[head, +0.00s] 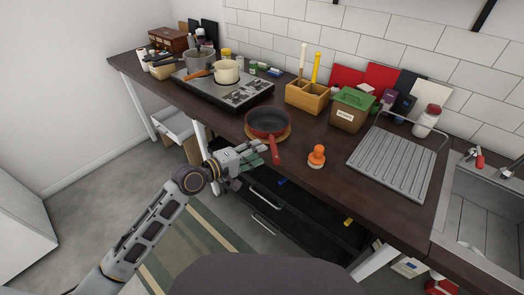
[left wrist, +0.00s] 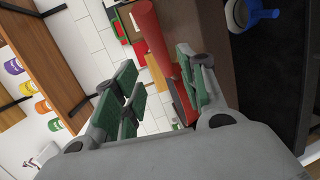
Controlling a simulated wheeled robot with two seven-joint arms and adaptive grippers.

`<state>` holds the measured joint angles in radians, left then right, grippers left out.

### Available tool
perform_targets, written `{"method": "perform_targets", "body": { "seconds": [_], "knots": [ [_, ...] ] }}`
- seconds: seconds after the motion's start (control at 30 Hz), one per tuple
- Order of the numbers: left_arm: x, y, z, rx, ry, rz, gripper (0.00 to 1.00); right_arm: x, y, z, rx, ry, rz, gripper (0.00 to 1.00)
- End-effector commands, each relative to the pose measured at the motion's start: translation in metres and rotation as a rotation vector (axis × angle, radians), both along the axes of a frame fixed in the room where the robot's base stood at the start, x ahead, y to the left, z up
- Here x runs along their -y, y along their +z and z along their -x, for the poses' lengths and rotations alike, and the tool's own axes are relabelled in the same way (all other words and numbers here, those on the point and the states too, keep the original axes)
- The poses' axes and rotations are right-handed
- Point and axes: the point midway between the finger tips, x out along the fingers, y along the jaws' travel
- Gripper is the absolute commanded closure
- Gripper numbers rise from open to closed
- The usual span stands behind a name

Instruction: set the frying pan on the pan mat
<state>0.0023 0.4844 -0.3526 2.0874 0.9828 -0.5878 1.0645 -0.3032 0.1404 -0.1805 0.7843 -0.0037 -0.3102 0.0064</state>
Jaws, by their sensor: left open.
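The red frying pan (head: 265,122) sits on the dark counter, over the round tan pan mat (head: 289,133), whose rim shows around the pan's lower and right edge. The pan looks level, with its red handle (head: 275,153) pointing out toward the counter's front edge. My left gripper (head: 258,158) is open beside the handle, at the front edge. In the left wrist view the red handle (left wrist: 151,38) shows between the two green-padded fingers (left wrist: 160,90), which are apart; I cannot tell whether either touches it. The pan bowl is mostly hidden there. My right gripper is not in view.
An orange-knobbed brush (head: 316,156) stands right of the pan. A ribbed drainer (head: 398,168) and a sink (head: 487,215) lie farther right. Behind are a wooden caddy (head: 307,97) and a green-lidded box (head: 350,110). The stove (head: 245,93) with pots is at left. An open dark drawer is below.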

Motion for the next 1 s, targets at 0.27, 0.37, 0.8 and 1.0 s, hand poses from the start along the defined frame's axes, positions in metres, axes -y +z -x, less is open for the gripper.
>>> {"method": "perform_targets", "body": {
  "seconds": [0.27,0.37,0.8,1.0],
  "knots": [
    [-0.021,0.006,0.020,0.000,-0.001,-0.001,0.58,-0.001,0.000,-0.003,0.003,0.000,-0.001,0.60],
    [-0.029,0.007,0.026,-0.001,0.001,-0.002,0.58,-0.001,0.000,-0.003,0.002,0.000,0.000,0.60],
    [-0.041,0.012,0.038,0.000,-0.001,0.002,0.58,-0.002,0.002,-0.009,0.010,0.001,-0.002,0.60],
    [-0.041,0.013,0.038,0.000,0.000,0.001,0.58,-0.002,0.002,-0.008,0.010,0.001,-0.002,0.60]
  ]
}}
